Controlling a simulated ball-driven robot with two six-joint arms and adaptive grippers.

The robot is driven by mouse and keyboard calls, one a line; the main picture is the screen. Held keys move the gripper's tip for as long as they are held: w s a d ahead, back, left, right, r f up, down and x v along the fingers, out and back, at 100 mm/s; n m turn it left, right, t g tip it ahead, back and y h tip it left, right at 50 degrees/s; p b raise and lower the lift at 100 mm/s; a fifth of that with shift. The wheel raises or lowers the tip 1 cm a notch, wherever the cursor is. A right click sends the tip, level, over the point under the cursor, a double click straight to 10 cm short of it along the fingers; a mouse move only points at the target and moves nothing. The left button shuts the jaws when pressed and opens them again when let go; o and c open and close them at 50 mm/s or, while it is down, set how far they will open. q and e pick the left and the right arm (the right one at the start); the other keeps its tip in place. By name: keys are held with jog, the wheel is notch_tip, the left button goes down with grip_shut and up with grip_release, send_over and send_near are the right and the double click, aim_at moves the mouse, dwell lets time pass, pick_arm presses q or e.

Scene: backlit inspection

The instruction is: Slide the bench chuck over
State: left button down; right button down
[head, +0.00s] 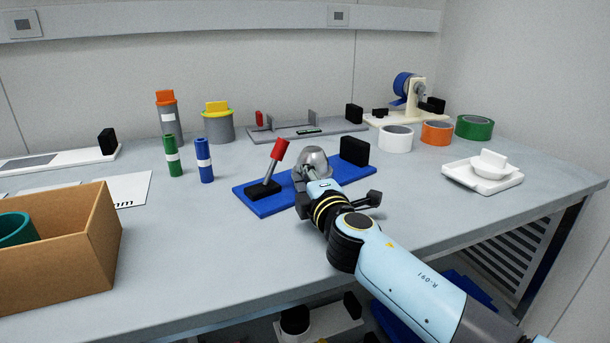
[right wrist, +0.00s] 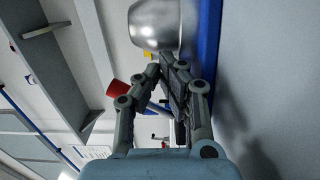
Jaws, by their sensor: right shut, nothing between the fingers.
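The bench chuck is a blue base plate (head: 285,206) with a silver domed body (head: 313,160), a red-handled lever (head: 279,150) and a black block (head: 354,151). It lies flat on the bench, mid-view. My right gripper (head: 322,187) is shut and empty at its near side, partly hiding the plate and dome. In the right wrist view the closed fingers (right wrist: 170,72) point toward the silver body (right wrist: 155,24), with the blue plate edge (right wrist: 209,40) beside it. Whether they touch cannot be told. My left gripper is out of view.
A cardboard box (head: 100,235) stands at front left. Green (head: 173,156) and blue (head: 204,160) cylinders stand left of the chuck. Tape rolls (head: 437,133) and a white dish (head: 483,178) are on the right. Bench surface is clear left of and in front of the plate.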

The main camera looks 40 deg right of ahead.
aim_at(317, 169)
jog(key=shift+w+d, duration=0.15)
jog(key=shift+d, duration=0.2)
jog(key=d, duration=0.1)
jog(key=w+d+b, duration=0.1)
jog(key=w+d, duration=0.1)
jog(key=d, duration=0.1)
jog(key=shift+a, duration=0.1)
